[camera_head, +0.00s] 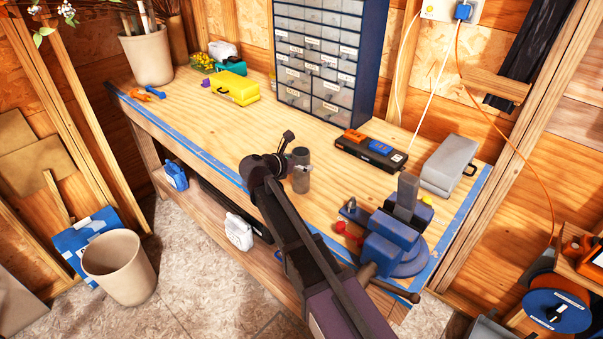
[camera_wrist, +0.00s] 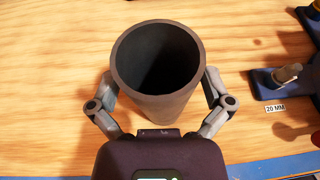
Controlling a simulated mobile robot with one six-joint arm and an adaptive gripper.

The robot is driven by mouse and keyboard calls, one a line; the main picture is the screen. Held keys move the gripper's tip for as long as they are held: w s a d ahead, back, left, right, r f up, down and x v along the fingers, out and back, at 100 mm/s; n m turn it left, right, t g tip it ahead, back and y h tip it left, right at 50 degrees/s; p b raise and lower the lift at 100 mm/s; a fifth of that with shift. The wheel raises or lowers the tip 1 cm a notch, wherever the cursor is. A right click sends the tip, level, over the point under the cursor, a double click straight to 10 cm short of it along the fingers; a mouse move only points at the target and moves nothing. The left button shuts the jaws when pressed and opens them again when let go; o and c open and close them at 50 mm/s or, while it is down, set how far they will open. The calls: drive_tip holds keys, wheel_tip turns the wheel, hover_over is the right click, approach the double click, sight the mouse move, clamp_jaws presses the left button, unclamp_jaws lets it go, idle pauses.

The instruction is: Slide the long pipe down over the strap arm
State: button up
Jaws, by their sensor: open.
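The long pipe (camera_head: 301,176) is a dark grey hollow cylinder standing on the wooden bench. In the wrist view I look down into the open mouth of the pipe (camera_wrist: 165,109). My gripper (camera_wrist: 160,84) is open, with one finger on each side of the pipe; I cannot tell whether they touch it. My gripper shows small beside the pipe in the head view (camera_head: 291,163). A blue fixture with a short grey stub (camera_wrist: 285,75) and a "20 MM" label stands to the right. I cannot clearly identify the strap arm.
A blue vise (camera_head: 393,245) holding a grey piece (camera_head: 405,198) stands at the bench's right front. A black tray (camera_head: 370,155) and a grey case (camera_head: 450,165) lie behind it. A drawer cabinet (camera_head: 325,55) stands at the back. The bench left of the pipe is mostly clear.

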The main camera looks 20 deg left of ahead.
sight(307, 150)
idle(0.4)
drive_tip(key=c, duration=1.1)
drive_tip(key=shift+r, duration=0.2)
drive_tip(key=shift+c, duration=0.3)
wheel_tip(307, 150, up, 4)
drive_tip(key=p, duration=0.4)
drive_tip(key=shift+f, duration=0.15)
drive_tip(key=s+a+r+p, duration=0.1)
drive_tip(key=s+a, duration=0.1)
drive_tip(key=s, duration=1.4)
drive_tip(key=shift+a, duration=0.15)
drive_tip(key=shift+a, duration=0.1)
